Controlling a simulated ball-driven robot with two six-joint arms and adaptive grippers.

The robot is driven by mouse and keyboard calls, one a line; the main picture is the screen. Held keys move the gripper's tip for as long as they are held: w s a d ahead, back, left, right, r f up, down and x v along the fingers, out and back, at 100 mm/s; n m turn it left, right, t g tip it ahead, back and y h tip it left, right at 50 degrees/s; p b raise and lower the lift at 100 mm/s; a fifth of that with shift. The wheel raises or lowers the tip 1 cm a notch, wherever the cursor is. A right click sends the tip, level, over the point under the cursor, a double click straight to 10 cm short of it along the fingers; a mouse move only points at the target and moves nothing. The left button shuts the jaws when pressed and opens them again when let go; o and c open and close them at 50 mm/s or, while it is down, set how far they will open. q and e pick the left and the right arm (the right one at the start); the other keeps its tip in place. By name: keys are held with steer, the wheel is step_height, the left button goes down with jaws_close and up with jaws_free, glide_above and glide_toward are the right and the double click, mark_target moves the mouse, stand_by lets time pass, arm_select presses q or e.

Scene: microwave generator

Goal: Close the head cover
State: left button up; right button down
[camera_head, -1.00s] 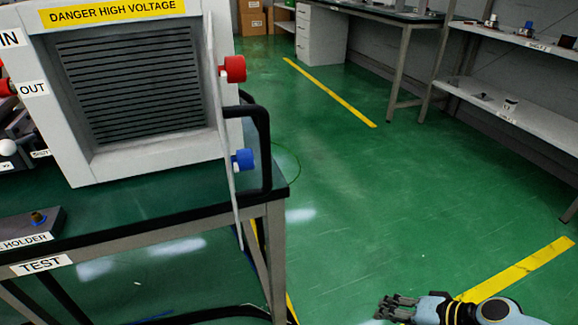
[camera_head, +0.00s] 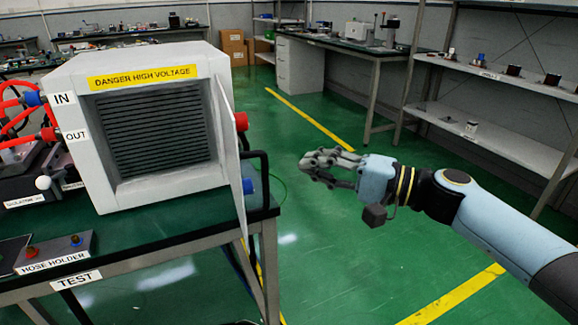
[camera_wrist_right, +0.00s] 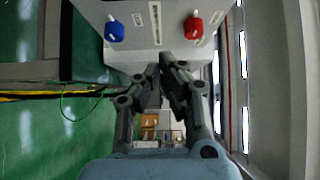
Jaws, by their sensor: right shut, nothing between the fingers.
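The head cover (camera_head: 230,157) is a thin pale panel hinged at the right side of the white generator head (camera_head: 75,110). It stands open, seen nearly edge-on, leaving the dark slatted front (camera_head: 155,125) exposed. A red knob (camera_head: 241,121) and a blue knob (camera_head: 248,186) stick out from its outer side. The right wrist view shows a pale panel face (camera_wrist_right: 150,45) with blue and red fittings, beyond the fingers. My right gripper (camera_head: 310,166) is shut and empty, to the right of the cover and apart from it in the head view. My left gripper is out of view.
The head stands on a green-topped bench (camera_head: 180,207) with a black handle rail (camera_head: 262,175) at its right end. A hose holder (camera_head: 55,252) sits at the front left. Red hoses (camera_head: 12,105) run at far left. Open green floor lies to the right, before shelves (camera_head: 500,140).

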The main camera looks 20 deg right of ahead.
steer(key=a+p, duration=0.2)
steer(key=a, duration=0.3)
steer(key=shift+s, duration=0.1)
stand_by(0.3)
